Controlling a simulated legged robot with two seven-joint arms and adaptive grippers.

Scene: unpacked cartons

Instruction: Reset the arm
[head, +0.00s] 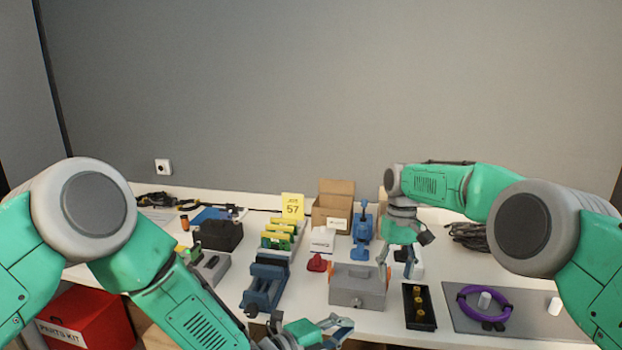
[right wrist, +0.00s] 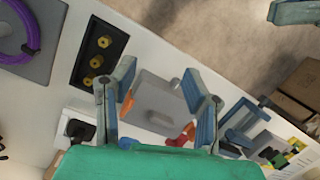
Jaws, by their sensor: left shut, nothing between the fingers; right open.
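My right arm reaches over the table from the right, bent at the elbow. My right gripper (head: 393,265) points down behind and above the right part of a grey case (head: 357,292) with orange side clips. In the right wrist view the right gripper (right wrist: 160,82) is open and empty, and the grey case (right wrist: 158,103) shows between its fingers, apparently below them. My left arm comes in from the lower left. My left gripper (head: 335,326) is low at the table's front edge, shut and empty; its wrist is partly cut off by the frame.
A black tray with yellow parts (head: 418,306) and a grey mat with a purple coil (head: 484,305) lie right of the case. A blue vise (head: 266,285), a blue tool (head: 361,232) and cardboard boxes (head: 333,203) stand left and behind. A red bin (head: 86,318) is below left.

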